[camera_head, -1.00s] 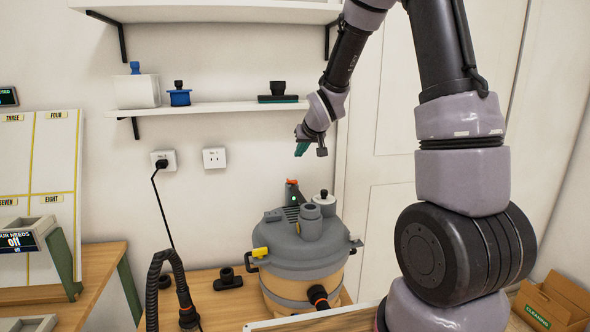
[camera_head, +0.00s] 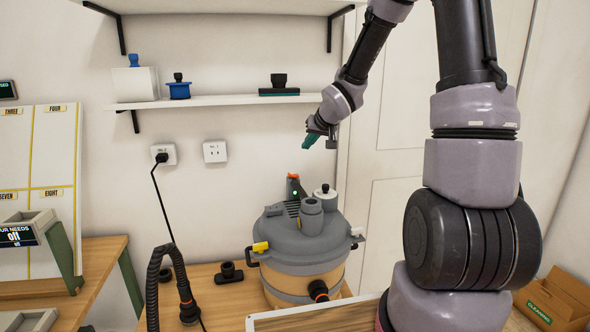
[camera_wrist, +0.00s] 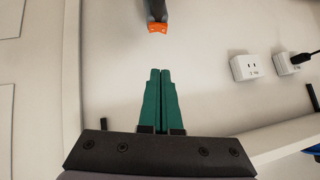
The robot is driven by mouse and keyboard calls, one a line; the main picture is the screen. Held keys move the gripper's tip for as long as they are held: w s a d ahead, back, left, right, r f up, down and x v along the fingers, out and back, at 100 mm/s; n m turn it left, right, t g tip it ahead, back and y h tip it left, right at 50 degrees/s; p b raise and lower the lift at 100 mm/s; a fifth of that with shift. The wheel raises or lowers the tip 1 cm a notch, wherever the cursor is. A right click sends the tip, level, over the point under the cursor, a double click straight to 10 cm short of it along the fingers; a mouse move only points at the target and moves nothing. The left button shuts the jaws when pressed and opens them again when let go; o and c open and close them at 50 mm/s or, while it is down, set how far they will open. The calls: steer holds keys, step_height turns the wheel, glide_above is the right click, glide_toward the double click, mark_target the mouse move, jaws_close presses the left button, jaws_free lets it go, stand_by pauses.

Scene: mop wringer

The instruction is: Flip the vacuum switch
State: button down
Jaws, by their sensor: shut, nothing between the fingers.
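The vacuum (camera_head: 305,255) is a grey-lidded drum with a tan body, standing on the wooden surface below the shelves. The vacuum switch is an orange-red rocker (camera_head: 293,177) on top of a grey post at the back of the lid. A small green light (camera_head: 295,193) glows on the post. My gripper (camera_head: 307,146) has green fingers and is in the air above the switch and a little to its right, apart from it. In the wrist view the fingers (camera_wrist: 160,72) are together and empty, and the orange switch (camera_wrist: 158,28) shows beyond their tips.
A plug sits in the left wall socket (camera_head: 162,154); the right socket (camera_head: 215,151) is empty. The lower shelf (camera_head: 225,101) holds several attachments. A black hose (camera_head: 165,265) stands left of the vacuum. A cardboard box (camera_head: 556,302) lies at the lower right.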

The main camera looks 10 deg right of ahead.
glide_above(293, 175)
steer(key=d, duration=0.1)
steer(key=f, duration=0.7)
steer(key=shift+s+d+f, duration=0.1)
steer(key=shift+s+f, duration=0.1)
steer(key=shift+s, duration=0.1)
steer(key=shift+s+a+f, duration=0.1)
steer(key=shift+a+f, duration=0.05)
steer(key=shift+f, duration=0.4)
steer(key=shift+s+a+f, duration=0.1)
steer(key=shift+f, duration=0.45)
steer(key=shift+a+f, duration=0.1)
steer(key=shift+f, duration=0.45)
